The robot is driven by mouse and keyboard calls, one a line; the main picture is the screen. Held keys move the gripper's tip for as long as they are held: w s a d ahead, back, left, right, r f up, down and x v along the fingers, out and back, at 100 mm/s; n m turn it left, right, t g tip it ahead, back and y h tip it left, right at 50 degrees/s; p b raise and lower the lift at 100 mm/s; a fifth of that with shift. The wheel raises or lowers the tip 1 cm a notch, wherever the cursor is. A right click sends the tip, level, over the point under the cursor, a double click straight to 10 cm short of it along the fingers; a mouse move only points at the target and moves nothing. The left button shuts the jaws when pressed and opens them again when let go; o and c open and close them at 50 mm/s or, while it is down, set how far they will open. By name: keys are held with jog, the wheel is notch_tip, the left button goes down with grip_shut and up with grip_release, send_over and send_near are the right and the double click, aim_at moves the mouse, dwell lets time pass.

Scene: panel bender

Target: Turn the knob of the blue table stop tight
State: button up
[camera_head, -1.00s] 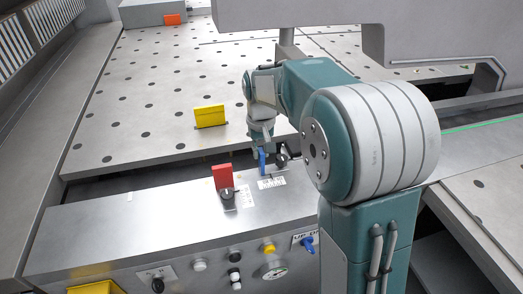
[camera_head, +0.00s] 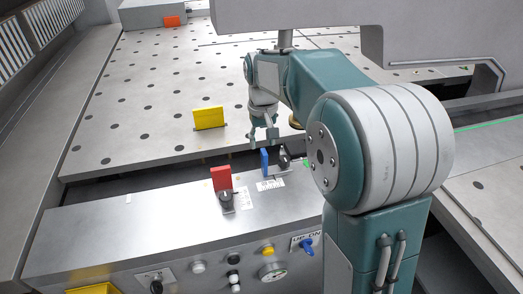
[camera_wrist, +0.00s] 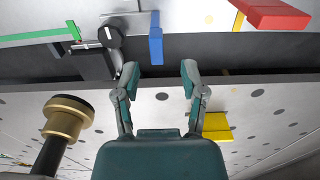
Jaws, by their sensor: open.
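The blue table stop (camera_head: 265,161) stands upright on the grey front ledge, with its black knob (camera_head: 284,157) just to its right. In the wrist view the blue stop (camera_wrist: 156,42) is beyond and between my fingertips, and the black knob (camera_wrist: 111,38) is to its left, beyond the left fingertip. My gripper (camera_head: 264,138) is open and empty, above and behind the blue stop in the head view. Its spread fingers also show in the wrist view (camera_wrist: 159,72), apart from the stop and knob. My arm partly hides the area right of the knob.
A red stop (camera_head: 221,178) with its own black knob stands left on the ledge. A green piece (camera_wrist: 73,30) is close to the blue stop's knob. A yellow block (camera_head: 209,117) stands on the perforated table (camera_head: 150,100). A brass-topped post (camera_wrist: 70,112) rises near my gripper.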

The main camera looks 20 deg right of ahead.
aim_at(264, 151)
notch_tip(264, 151, up, 8)
jog(key=shift+f, duration=0.15)
notch_tip(264, 151, down, 12)
jog(key=shift+d+r, duration=0.1)
jog(key=shift+d, duration=0.05)
dwell(0.7)
jog(key=shift+c, duration=0.3)
